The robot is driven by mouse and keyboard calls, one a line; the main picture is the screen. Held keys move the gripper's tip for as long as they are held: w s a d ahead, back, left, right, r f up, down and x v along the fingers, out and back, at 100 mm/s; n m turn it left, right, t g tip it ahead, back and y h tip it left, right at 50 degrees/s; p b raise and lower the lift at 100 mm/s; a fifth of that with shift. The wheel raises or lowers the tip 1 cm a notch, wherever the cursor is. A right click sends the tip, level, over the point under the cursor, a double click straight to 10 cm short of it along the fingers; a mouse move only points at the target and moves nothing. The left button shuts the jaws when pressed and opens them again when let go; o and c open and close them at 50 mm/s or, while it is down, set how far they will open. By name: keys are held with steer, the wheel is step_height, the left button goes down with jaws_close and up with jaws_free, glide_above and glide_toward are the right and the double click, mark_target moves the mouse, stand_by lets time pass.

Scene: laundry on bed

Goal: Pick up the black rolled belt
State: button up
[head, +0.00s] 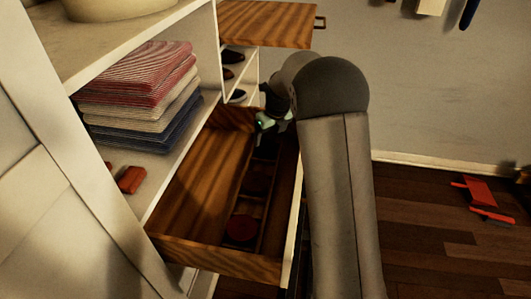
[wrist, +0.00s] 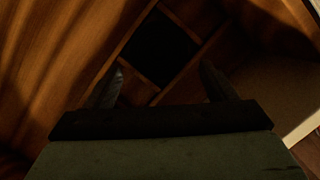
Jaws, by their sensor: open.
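My gripper (wrist: 162,78) is open in the wrist view, with its two fingers apart and nothing seen between them. It points down at the divided side of an open wooden drawer (head: 200,180). A very dark square compartment (wrist: 160,48) lies just beyond the fingertips; I cannot tell whether the black rolled belt is inside it. In the head view my gripper (head: 270,124) is over the far end of the drawer, partly hidden by my arm. A dark red rolled item (head: 241,229) lies in the drawer's near compartment. No black belt can be clearly made out.
Drawer walls and thin dividers surround the gripper. Folded clothes (head: 140,95) and a small red item (head: 131,179) are on the shelf at left. Dark shoes (head: 232,57) stand behind. Another wooden drawer (head: 265,22) is open above. Red objects (head: 480,195) lie on the floor at right.

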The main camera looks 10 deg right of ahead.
mark_target(266, 146)
steer(key=shift+b+x, duration=0.75)
steer(key=shift+x, duration=2.25)
steer(key=shift+w+a, duration=0.1)
steer(key=shift+w, duration=0.05)
steer(key=c, duration=0.7)
